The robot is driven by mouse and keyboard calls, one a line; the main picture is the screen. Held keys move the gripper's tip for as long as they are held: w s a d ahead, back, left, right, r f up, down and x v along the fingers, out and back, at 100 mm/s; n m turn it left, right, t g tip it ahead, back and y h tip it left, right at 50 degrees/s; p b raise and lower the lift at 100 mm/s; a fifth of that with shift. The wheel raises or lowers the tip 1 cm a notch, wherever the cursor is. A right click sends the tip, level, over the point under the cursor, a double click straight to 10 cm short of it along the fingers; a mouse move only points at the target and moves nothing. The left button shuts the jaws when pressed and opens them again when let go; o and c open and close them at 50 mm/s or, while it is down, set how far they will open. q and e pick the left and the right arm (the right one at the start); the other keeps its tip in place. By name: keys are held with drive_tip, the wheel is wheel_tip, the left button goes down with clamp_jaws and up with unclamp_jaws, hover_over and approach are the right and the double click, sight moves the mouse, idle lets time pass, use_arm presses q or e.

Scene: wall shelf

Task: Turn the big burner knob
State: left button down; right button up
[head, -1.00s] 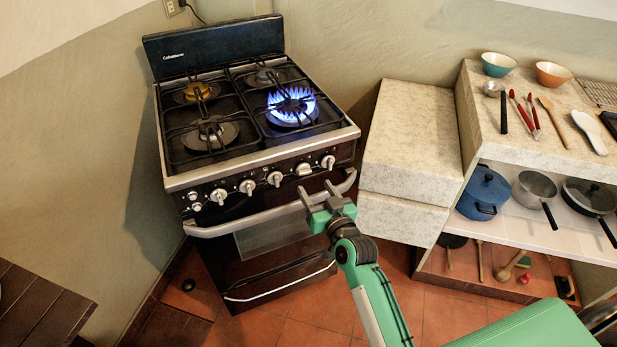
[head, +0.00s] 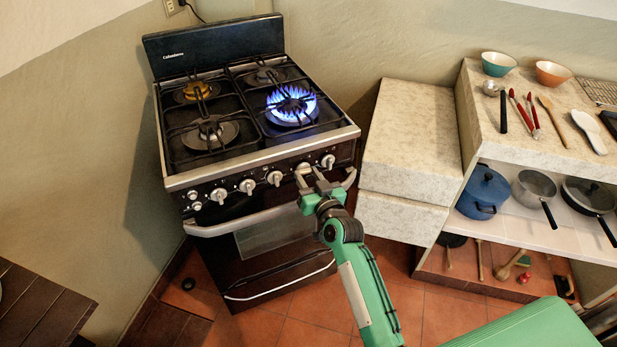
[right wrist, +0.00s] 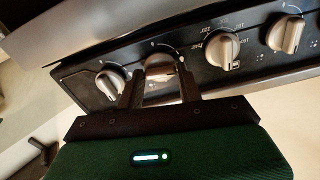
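The stove's front panel carries a row of silver knobs. My right gripper (head: 310,174) is at the second knob from the right (head: 303,168), its fingers pointing at the panel. In the right wrist view the gripper (right wrist: 162,82) has its two fingers apart, one on each side of that knob (right wrist: 160,66); I cannot tell whether they touch it. Neighbouring knobs (right wrist: 110,82) and (right wrist: 222,50) stand clear of the fingers. No marking shows which knob is for the big burner. A burner with blue flames (head: 292,105) is lit at the right. My left gripper is not in view.
The oven door handle (head: 215,229) runs just below the knobs, close under my right gripper. A stone-topped counter (head: 412,130) stands right of the stove. A shelf with utensils and pots, including a blue pot (head: 484,190), is farther right. Open tiled floor lies in front.

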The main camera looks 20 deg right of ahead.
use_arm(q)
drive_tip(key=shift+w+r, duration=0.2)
use_arm(e)
drive_tip(key=m+p, duration=0.3)
drive_tip(key=m, duration=0.2)
drive_tip(key=shift+r+m, duration=0.1)
drive_tip(key=shift+m, duration=0.3)
drive_tip(key=m+p, duration=0.1)
drive_tip(key=m, duration=0.4)
drive_tip(key=shift+p, duration=0.4)
drive_tip(key=m, duration=0.5)
drive_tip(key=shift+p, duration=0.3)
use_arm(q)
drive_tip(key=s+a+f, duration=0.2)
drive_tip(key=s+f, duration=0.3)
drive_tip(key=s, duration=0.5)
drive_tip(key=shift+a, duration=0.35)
use_arm(e)
drive_tip(key=shift+m, duration=0.3)
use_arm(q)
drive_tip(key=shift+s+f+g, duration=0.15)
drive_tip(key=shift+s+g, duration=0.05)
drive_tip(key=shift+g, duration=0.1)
use_arm(e)
drive_tip(key=o, duration=1)
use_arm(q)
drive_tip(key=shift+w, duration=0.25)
